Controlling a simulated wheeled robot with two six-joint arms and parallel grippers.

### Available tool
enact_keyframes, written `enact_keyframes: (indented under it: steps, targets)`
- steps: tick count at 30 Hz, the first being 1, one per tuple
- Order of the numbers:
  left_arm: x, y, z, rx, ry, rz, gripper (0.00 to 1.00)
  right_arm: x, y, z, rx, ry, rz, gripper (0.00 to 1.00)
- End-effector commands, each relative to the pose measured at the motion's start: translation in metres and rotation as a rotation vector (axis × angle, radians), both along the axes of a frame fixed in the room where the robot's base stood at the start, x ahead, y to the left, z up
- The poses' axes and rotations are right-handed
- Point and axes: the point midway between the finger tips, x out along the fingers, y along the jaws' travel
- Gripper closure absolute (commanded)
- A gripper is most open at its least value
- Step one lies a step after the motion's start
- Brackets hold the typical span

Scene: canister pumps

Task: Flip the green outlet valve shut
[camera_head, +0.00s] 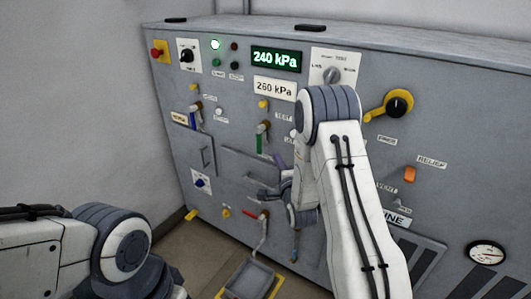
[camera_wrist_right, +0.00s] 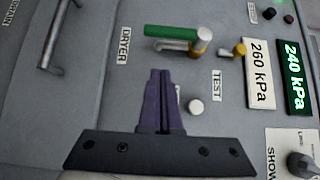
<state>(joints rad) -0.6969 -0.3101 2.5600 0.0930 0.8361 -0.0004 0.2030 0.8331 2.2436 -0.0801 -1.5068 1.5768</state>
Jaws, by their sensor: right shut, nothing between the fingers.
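The green valve lever (camera_head: 259,143) hangs down from a brass valve body (camera_head: 263,126) on the grey panel. In the right wrist view the green lever (camera_wrist_right: 170,32) lies along its metal pipe, with the brass body (camera_wrist_right: 202,40) at its right end. My right gripper (camera_head: 278,159) is in front of the panel, below and to the right of the lever. Its purple fingers (camera_wrist_right: 160,72) are pressed together, empty, and appear apart from the lever. My left arm shows at lower left, but its gripper is out of the frame.
A blue-handled valve (camera_head: 193,121) is left of the green one, and a red handle (camera_head: 250,213) is lower down above a tray (camera_head: 234,293). A white button (camera_wrist_right: 195,107) is near the fingers. A yellow lever (camera_head: 376,112) is at right. Displays read 240 kPa (camera_head: 276,61) and 260 kPa (camera_head: 275,88).

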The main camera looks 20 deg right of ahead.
Motion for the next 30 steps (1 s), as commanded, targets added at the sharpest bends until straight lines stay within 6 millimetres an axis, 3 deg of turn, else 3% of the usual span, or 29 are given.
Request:
enact_keyframes:
  steps: [3, 10, 25, 30]
  targets:
    - [0.000, 0.000, 0.002, 0.000, 0.000, 0.000, 0.50, 0.025, -0.003, 0.001, 0.000, -0.003, 0.000, 1.00]
    - [0.000, 0.000, 0.003, 0.000, 0.000, 0.000, 0.50, 0.049, 0.017, 0.000, 0.000, 0.000, 0.001, 1.00]
    - [0.000, 0.000, 0.002, 0.000, 0.000, 0.000, 0.50, 0.054, 0.022, -0.001, 0.001, 0.000, 0.000, 1.00]
    - [0.000, 0.000, -0.006, 0.000, 0.000, 0.000, 0.50, 0.055, 0.023, -0.004, 0.013, -0.017, 0.000, 1.00]
